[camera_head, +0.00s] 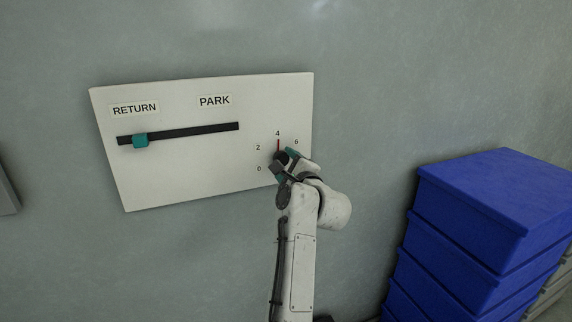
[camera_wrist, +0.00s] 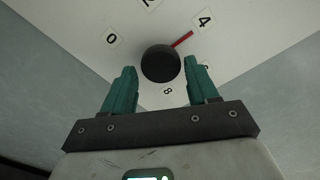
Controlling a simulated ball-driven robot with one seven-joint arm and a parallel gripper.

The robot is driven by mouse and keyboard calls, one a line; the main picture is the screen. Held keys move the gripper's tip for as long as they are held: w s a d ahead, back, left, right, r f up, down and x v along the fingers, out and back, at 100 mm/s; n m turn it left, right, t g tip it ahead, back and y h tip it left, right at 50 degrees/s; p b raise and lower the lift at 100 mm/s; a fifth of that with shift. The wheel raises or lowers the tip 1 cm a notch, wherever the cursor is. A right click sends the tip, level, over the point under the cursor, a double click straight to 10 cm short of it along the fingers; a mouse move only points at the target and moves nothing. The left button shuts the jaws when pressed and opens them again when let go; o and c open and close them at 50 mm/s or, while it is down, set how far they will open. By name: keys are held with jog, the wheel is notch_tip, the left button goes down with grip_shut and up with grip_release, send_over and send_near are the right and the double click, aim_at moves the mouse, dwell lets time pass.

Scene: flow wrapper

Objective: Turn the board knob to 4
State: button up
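The white board (camera_head: 185,175) is on the wall, with a black round knob (camera_wrist: 160,63) at its right side. The knob's red pointer (camera_head: 278,146) points up at the 4 mark (camera_head: 278,133). In the wrist view the red pointer (camera_wrist: 182,39) also points toward the 4 label (camera_wrist: 204,20). My gripper (camera_head: 287,157) is at the knob and hides most of it in the head view. In the wrist view its two teal fingers are apart, with the knob's end between their tips and a gap showing on each side.
A slot with a teal slider (camera_head: 140,141) runs across the board, under the RETURN (camera_head: 134,109) and PARK (camera_head: 214,101) labels. The slider is at the RETURN end. Stacked blue crates (camera_head: 480,215) stand at the right. The wall between board and crates is clear.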

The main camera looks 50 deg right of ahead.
jog(key=shift+o, duration=0.9)
jog(key=shift+r, duration=0.1)
jog(key=b+v, duration=0.2)
jog(key=v, duration=0.8)
jog(key=shift+s+a+b, duration=0.2)
jog(key=shift+s+b, duration=0.1)
jog(key=shift+b, duration=0.1)
jog(key=s+a+f+n+g+y, duration=0.25)
jog(key=a+f+n, duration=0.25)
jog(key=f+n, duration=0.45)
jog(key=s+a+f+n+g+y, duration=0.1)
jog(key=a+f+n+g+y, duration=0.3)
jog(key=f+n, duration=0.55)
jog(key=s+a+f+n+g+y, duration=0.1)
jog(key=s+a+f+n+g, duration=0.3)
jog(key=s+f, duration=0.5)
jog(key=s+a+f+n+g+y, duration=0.2)
jog(key=s+a+f+n+g, duration=0.1)
jog(key=s+a+f+n, duration=0.4)
jog(key=s+a+f, duration=0.2)
jog(key=s, duration=0.2)
jog(key=shift+f+g, duration=0.35)
jog(key=shift+s, duration=0.1)
